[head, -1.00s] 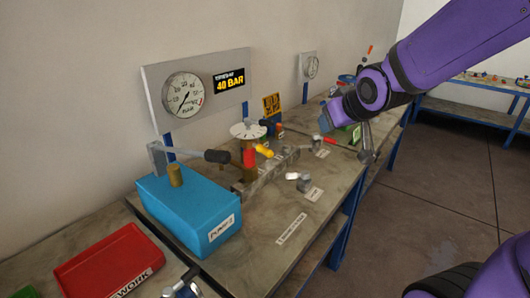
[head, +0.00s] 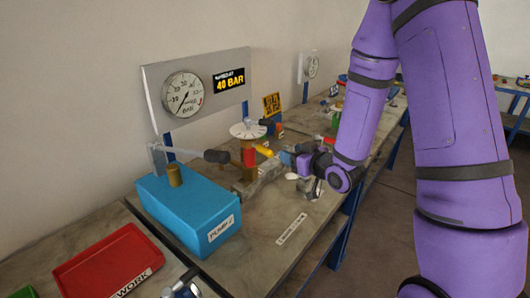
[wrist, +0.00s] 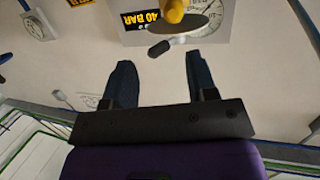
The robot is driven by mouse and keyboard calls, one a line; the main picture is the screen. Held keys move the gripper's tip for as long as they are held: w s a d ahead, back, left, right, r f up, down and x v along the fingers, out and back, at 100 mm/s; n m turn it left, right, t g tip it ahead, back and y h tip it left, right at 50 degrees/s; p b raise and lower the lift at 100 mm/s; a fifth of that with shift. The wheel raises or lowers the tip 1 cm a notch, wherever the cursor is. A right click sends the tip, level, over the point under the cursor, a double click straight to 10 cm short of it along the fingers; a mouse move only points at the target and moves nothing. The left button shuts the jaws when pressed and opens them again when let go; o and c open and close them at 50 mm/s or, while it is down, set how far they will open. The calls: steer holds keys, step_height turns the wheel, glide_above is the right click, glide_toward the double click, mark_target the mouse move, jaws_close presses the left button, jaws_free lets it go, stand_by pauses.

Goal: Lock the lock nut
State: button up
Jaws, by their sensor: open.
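I cannot pick out the lock nut for sure. In the head view a fitting with a brass body, a red part (head: 249,158) and a yellow part (head: 263,151) stands on the bench below a white round dial (head: 248,131). My gripper (head: 286,157) is just right of the yellow part, its blue fingers pointing left towards it. In the wrist view my gripper (wrist: 161,68) has its two dark fingers wide apart with nothing between them. A yellow knob (wrist: 173,11) on a round disc shows beyond the fingertips, at the top. The forearm and gripper hide part of the bench behind.
A blue pump box (head: 190,213) with a dark-gripped lever (head: 216,156) stands on the left. A pressure gauge (head: 183,94) and a 40 BAR sign (head: 230,83) are on the back panel. A red tray (head: 108,262) lies front left. The bench front is mostly clear.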

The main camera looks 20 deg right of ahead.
mark_target(272, 155)
steer(key=w+a+f, duration=0.1)
steer(key=w, duration=0.2)
steer(key=w+a+f+t+y, duration=0.1)
steer(key=w+a, duration=0.1)
steer(key=w, duration=0.1)
steer(key=w+a+f+y, duration=0.1)
steer(key=w+a, duration=0.1)
steer(key=shift+w+a+f, duration=0.2)
steer(key=shift+w, duration=0.2)
stand_by(0.3)
jaws_close()
